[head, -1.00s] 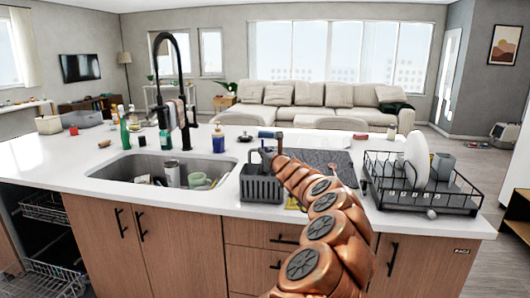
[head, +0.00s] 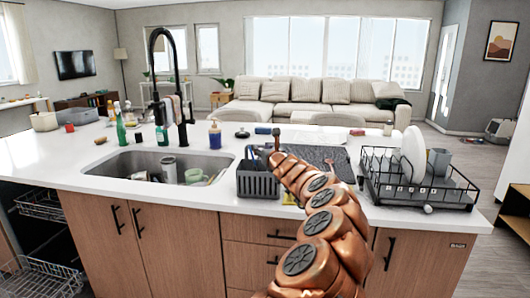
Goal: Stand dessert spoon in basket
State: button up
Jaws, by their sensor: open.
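The dark grey slotted basket (head: 258,184) stands on the white counter, just right of the sink. Thin upright pieces show at its open top, too small to tell whether one is the dessert spoon. My copper arm reaches up from the lower right to the basket's right side. My gripper (head: 276,141) is a small dark shape at the arm's far end, behind the basket's top right. It is open; its fingers are mostly hidden by the arm, and I see nothing held in it. I cannot pick out the dessert spoon for certain.
The sink (head: 120,164) holds a grey cup (head: 168,168), a green mug (head: 194,176) and other dishes. A black faucet (head: 182,100) rises behind it. A dish rack (head: 425,192) with a white plate (head: 413,150) stands right. A dark mat (head: 325,158) lies behind my arm.

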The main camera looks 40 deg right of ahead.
jog(key=shift+s, duration=0.15)
jog(key=v, duration=1.1)
jog(key=shift+s, duration=0.35)
jog(key=shift+a, duration=0.1)
dwell(1.0)
